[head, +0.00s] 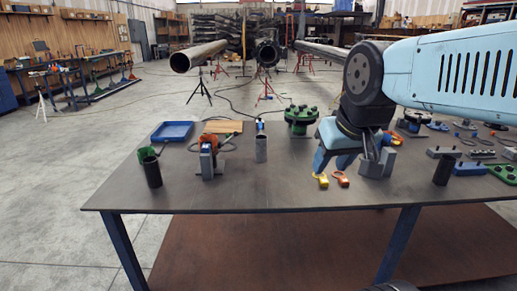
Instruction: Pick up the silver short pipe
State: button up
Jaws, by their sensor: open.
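No object shows clearly between the fingers.
A blue tray (172,131), a dark pipe (152,172) and an orange-and-grey tool (208,160) are on the left. A green flange (300,119) is behind. The table front is mostly clear.

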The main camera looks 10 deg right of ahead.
aim_at(261, 141)
jog(key=z, duration=0.05)
jog(key=i, duration=0.95)
jog(key=u, duration=0.1)
